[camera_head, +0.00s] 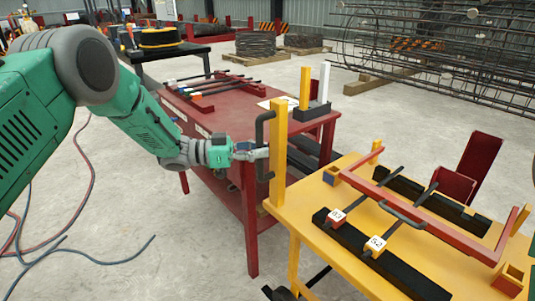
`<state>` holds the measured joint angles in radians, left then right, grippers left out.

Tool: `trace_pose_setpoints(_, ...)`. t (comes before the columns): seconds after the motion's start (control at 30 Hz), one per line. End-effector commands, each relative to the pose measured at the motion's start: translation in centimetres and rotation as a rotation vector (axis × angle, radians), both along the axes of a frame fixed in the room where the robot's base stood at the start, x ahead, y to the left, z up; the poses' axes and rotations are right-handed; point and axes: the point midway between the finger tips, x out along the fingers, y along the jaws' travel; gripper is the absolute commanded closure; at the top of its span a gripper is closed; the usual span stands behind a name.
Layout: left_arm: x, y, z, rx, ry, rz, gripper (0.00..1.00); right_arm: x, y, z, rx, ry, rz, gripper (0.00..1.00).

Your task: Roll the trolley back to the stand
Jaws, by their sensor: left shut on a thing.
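The yellow trolley (297,203) stands at the lower right. A yellow post (279,160) rises at its left corner and carries a black handle (260,130). My left gripper (257,153) reaches in from the left and is shut on this handle, though its fingertips are small and partly hidden. On the trolley lie black bars, a red frame (441,231) with a grey handle, and two dark rods with white-and-red tagged blocks (375,246). The red stand (231,118) is just behind and left of the trolley. My right gripper is out of view.
On the red stand sit a rack of rods (208,88) and a black block with yellow and white uprights (312,108). Hoses (75,255) lie on the floor at left. A rebar cage (455,50) stands at the back right. Open floor lies left of the trolley.

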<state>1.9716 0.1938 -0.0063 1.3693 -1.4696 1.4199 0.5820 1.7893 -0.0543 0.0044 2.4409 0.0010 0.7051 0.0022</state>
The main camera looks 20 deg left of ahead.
Motion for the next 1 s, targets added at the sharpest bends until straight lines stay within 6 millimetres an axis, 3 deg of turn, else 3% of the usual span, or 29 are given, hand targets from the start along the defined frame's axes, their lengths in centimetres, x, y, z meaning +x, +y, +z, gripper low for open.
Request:
trace_pose_setpoints(0.27, 0.3, 0.5, 0.2, 0.000, -0.005, 0.015, 1.00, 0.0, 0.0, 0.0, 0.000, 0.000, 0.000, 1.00)
trace_pose_setpoints(0.37, 0.4, 0.6, 0.2, 0.001, -0.005, 0.016, 0.66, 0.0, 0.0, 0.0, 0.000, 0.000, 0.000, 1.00)
trace_pose_setpoints(0.4, 0.3, 0.6, 0.2, 0.000, -0.005, 0.015, 0.62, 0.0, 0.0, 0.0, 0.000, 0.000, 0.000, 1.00)
trace_pose_setpoints(0.77, 0.0, 0.5, 0.2, 0.000, -0.004, 0.008, 0.62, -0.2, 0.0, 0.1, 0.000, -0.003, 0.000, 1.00)
trace_pose_setpoints(0.87, -0.3, 1.5, 0.2, 0.001, -0.004, 0.008, 0.62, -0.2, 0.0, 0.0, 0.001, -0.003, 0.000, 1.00)
trace_pose_setpoints(1.0, -1.2, 4.3, 0.1, 0.000, -0.003, 0.011, 0.62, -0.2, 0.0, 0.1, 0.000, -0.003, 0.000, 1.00)
